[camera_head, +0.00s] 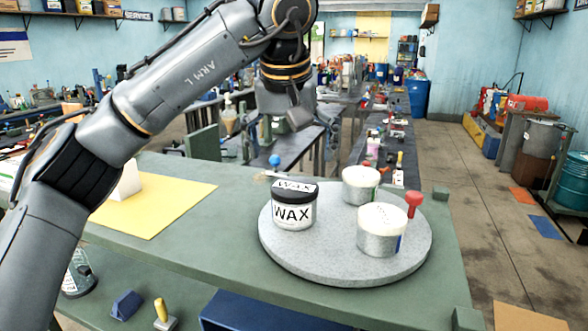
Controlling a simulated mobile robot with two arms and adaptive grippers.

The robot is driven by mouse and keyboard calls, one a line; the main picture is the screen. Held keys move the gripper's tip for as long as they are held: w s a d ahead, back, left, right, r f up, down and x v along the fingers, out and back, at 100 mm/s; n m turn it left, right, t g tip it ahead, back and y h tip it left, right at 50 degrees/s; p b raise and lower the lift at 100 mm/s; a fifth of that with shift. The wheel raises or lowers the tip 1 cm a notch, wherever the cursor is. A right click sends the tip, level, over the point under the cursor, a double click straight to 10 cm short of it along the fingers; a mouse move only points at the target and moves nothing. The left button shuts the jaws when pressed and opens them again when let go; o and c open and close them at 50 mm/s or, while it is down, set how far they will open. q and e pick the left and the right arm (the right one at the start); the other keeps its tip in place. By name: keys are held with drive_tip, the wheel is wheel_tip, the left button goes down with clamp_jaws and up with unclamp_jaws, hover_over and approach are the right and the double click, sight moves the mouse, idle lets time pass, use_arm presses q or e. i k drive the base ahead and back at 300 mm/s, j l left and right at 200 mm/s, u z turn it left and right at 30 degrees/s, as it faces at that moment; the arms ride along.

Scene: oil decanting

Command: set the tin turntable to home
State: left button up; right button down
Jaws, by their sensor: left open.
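The tin turntable (328,240) is a round grey disc on the green workbench (180,255). A white wax tin (294,212) with a black lid stands on its left side. Two silver tins with pale tops stand on it, one at the back (360,186) and one at the front right (381,232). A red knob (413,199) rises at the disc's right rim. My left gripper (293,122) hangs above and beyond the turntable, apart from the tins. It is open, though its fingers are only partly clear. My right gripper is out of view.
A yellow sheet (165,205) with a white block (125,182) lies left on the bench. A blue ball-topped item (274,161) is behind the wax tin. Green corner blocks (440,193) stand at the bench's right edge. The bench front is mostly clear.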

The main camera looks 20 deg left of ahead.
sight(328, 252)
drive_tip(key=k+j, duration=0.3)
drive_tip(key=k, duration=0.15)
drive_tip(key=k+j, duration=0.65)
drive_tip(key=k, duration=0.25)
